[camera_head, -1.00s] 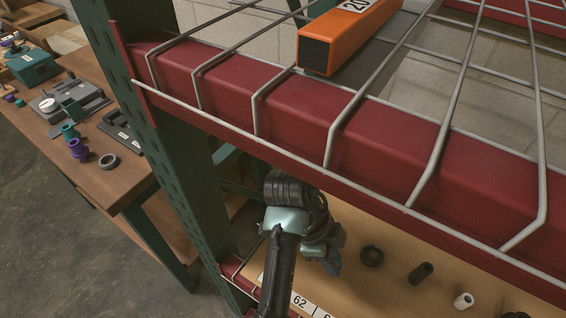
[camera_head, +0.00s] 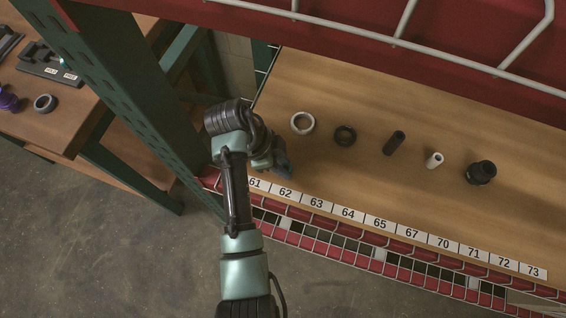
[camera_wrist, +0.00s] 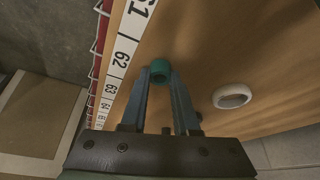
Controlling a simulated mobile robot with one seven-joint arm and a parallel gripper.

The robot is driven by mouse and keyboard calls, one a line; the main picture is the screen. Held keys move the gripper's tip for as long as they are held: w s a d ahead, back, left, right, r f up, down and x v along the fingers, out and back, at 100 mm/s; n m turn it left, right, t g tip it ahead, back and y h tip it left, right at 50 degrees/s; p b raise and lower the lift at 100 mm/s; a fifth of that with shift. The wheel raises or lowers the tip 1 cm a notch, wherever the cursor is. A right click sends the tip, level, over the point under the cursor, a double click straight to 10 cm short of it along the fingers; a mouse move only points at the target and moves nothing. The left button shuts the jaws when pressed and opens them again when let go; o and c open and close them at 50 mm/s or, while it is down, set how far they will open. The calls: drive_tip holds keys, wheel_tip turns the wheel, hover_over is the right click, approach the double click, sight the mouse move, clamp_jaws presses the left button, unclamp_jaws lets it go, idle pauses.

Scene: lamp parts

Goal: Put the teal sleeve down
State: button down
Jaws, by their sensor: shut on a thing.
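The teal sleeve (camera_wrist: 159,71) is a short hollow tube seen between my fingertips in the wrist view. My gripper (camera_wrist: 160,82) is shut on it, over the wooden shelf board near its labelled front edge. I cannot tell whether the sleeve touches the board. In the head view my gripper (camera_head: 282,168) is at the left end of the shelf (camera_head: 350,80), behind labels 61 and 62. The sleeve cannot be made out there.
A pale ring (camera_head: 302,123) lies close to my gripper; it also shows in the wrist view (camera_wrist: 231,95). Right of it are a dark ring (camera_head: 345,135), a dark tube (camera_head: 394,143), a white tube (camera_head: 434,160) and a black fitting (camera_head: 481,173). A green post (camera_head: 130,90) stands left.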

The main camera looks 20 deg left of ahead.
drive_tip(key=shift+f, duration=0.2)
drive_tip(key=c, duration=0.7)
unclamp_jaws()
drive_tip(key=shift+o, duration=0.2)
drive_tip(key=shift+r, duration=0.15)
drive_tip(key=p+v, duration=0.4)
drive_tip(key=v, duration=0.8)
drive_tip(key=shift+a, duration=0.1)
